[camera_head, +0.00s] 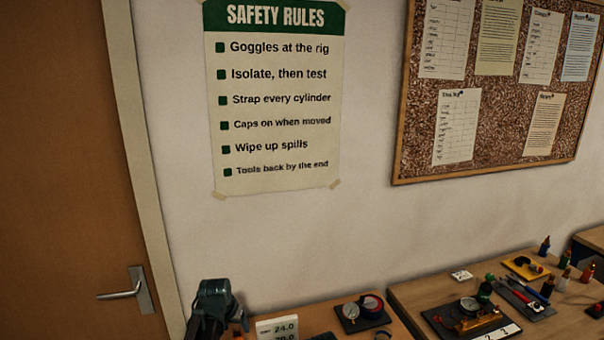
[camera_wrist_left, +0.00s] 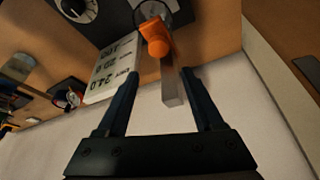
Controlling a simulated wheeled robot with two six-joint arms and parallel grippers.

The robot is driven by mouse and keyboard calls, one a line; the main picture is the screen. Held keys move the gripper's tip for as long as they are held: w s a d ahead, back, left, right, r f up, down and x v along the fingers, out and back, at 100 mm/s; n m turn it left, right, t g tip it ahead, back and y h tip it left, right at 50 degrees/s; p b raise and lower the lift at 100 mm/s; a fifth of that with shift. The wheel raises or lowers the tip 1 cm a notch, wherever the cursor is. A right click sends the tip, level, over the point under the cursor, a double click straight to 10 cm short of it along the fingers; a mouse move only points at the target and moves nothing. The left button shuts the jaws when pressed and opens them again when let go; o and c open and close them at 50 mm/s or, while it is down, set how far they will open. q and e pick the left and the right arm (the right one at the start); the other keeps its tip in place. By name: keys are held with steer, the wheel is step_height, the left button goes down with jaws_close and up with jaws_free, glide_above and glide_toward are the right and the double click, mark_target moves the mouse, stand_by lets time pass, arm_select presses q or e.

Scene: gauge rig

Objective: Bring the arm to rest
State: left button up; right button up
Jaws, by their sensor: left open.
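My left gripper (camera_wrist_left: 160,74) is open in the left wrist view, with its two dark fingers apart and nothing gripped between them. An orange knob or handle (camera_wrist_left: 158,40) with a grey metal bar (camera_wrist_left: 171,88) shows beyond and between the fingertips; I cannot tell whether a finger touches it. In the head view a dark part of my left arm (camera_head: 213,300) stands at the lower left, by the bench; its fingertips are hidden there. My right gripper is in neither view.
A white number card (camera_head: 277,328) stands on the bench right of my arm; it shows also in the wrist view (camera_wrist_left: 108,72). A gauge set (camera_head: 352,314) sits farther right. A second bench holds a rig (camera_head: 466,318) and several tools. A door (camera_head: 60,150) is left.

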arm_select(q)
steer(key=p+v, duration=0.9)
steer(key=v, duration=0.2)
steer(key=shift+w+r+p, duration=0.3)
steer(key=shift+p, duration=0.1)
steer(key=shift+d, duration=0.1)
